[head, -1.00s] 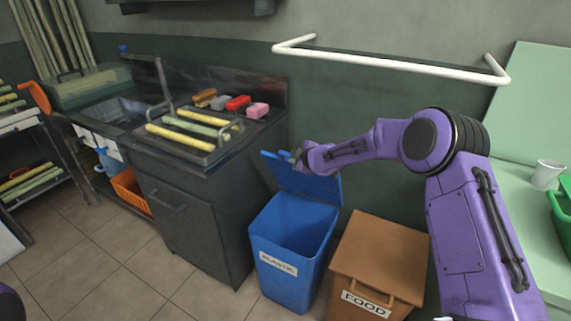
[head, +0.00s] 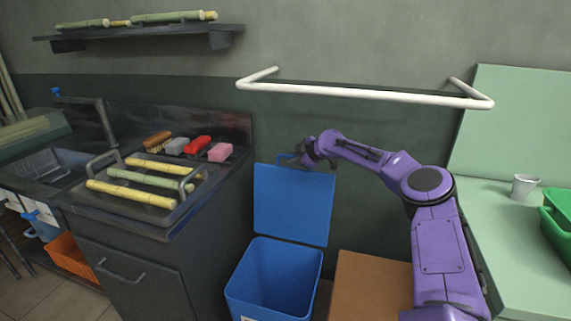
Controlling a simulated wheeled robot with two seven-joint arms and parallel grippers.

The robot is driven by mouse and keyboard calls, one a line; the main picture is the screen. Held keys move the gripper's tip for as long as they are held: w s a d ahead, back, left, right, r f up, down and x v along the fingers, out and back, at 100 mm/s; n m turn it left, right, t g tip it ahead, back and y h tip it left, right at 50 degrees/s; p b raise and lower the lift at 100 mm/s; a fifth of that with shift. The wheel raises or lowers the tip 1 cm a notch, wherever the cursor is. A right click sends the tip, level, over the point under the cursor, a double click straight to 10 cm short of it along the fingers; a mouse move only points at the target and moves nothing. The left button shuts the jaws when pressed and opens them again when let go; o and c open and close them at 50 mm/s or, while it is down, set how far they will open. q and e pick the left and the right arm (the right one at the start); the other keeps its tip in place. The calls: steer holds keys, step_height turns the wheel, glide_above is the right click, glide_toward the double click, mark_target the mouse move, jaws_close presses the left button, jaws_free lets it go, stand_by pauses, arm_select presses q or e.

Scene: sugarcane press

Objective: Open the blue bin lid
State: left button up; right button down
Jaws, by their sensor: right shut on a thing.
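The blue bin (head: 275,280) stands between the dark sink cabinet and the brown bin, and its inside shows. Its blue lid (head: 292,205) stands raised, close to upright, at the back of the bin. My right gripper (head: 300,161) is at the top edge of the lid, shut on its handle (head: 285,158). The fingertips are small and dark in the head view, so the exact hold is hard to see. My left gripper is not in view.
The brown bin (head: 368,287) stands close on the right, under my right arm. A white rail (head: 365,93) runs along the wall above. The sink counter with a tray (head: 150,205) of cane pieces is left. A green counter (head: 510,240) with a cup (head: 524,187) is right.

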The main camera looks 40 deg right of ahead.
steer(key=shift+w+d, duration=0.15)
steer(key=shift+w, duration=0.1)
steer(key=c, duration=1.1)
jaws_free()
steer(key=p+v, duration=0.1)
steer(key=v, duration=0.9)
steer(key=shift+s+r+p, duration=0.15)
steer(key=shift+s+p, duration=0.1)
steer(key=shift+p, duration=0.15)
